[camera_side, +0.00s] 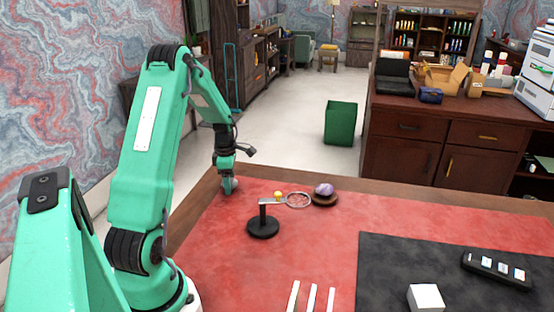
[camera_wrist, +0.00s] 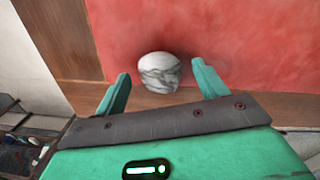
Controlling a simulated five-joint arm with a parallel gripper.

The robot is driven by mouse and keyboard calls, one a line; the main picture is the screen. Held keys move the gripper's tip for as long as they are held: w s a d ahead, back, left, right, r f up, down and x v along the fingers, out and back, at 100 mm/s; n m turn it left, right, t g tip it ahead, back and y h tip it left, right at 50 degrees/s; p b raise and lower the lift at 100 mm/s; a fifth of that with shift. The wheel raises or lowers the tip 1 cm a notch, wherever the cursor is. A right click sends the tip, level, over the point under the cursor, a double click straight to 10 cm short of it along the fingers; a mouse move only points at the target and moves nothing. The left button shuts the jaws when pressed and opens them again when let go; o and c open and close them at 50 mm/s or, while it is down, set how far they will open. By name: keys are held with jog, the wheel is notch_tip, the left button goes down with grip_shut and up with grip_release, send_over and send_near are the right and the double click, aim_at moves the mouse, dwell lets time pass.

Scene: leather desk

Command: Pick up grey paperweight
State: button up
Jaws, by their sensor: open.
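The grey paperweight (camera_wrist: 158,70) is a rounded, white-grey stone with dark veins. In the wrist view it sits on the desk near where the red leather meets the wooden border. My gripper (camera_wrist: 161,82) is open, with one teal finger on each side of the paperweight and visible gaps between them. In the side view my gripper (camera_side: 226,181) is low at the desk's far left corner. The paperweight is small there and mostly hidden by the fingers. I cannot tell the exact height of the fingertips.
A black stand with a magnifying ring (camera_side: 263,226) stands right of my gripper. Behind it a purple stone (camera_side: 324,189) rests on a brown base. White strips (camera_side: 311,299), a black mat (camera_side: 390,270), a remote (camera_side: 497,269) and a white block (camera_side: 425,298) lie nearer.

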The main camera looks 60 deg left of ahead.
jog(key=shift+f, duration=0.55)
jog(key=shift+c, duration=0.4)
jog(key=c, duration=1.1)
